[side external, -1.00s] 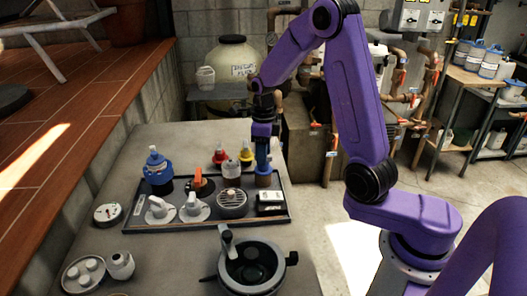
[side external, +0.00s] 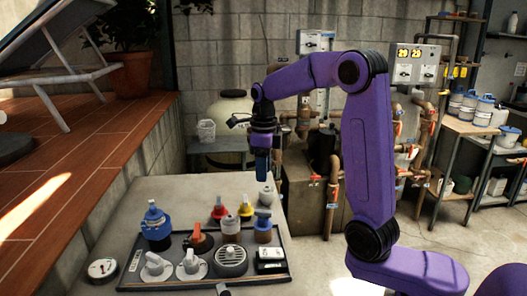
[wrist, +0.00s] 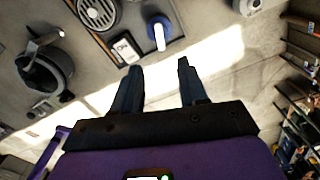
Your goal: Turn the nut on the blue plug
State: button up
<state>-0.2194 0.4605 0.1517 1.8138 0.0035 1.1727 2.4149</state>
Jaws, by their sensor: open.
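The blue plug (side external: 263,226) stands upright at the right back of the dark tray, with a blue top over a brownish lower body. In the wrist view, a round blue piece with a pale upright part (wrist: 158,35) appears to be this plug. I cannot clearly tell the nut from the rest of it. My gripper (side external: 262,178) points down above the plug, apart from it, with a clear gap. In the wrist view, my gripper (wrist: 159,68) has its two fingers spread with nothing between them. The plug lies beyond the fingertips.
Red (side external: 219,209) and yellow (side external: 246,208) pieces stand behind.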

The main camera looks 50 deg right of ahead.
notch_tip(320, 180, up, 5)
jog(key=shift+f, duration=0.1)
dwell(0.6)
jog(key=s+a+f+n, duration=0.2)
jog(key=s+a+n, duration=0.25)
jog(key=n, duration=0.55)
jog(key=s+a+f+n, duration=0.35)
jog(key=a+n, duration=0.25)
jog(key=n, duration=0.5)
jog(key=s+f+n, duration=0.2)
jog(key=s+n, duration=0.8)
jog(key=n, duration=0.1)
jog(key=s+f+n, duration=0.2)
jog(key=s+n, duration=0.8)
jog(key=n, duration=0.1)
jog(key=shift+s+d+f, duration=0.15)
jog(key=shift+s+f, duration=0.2)
jog(key=shift+f, duration=0.05)
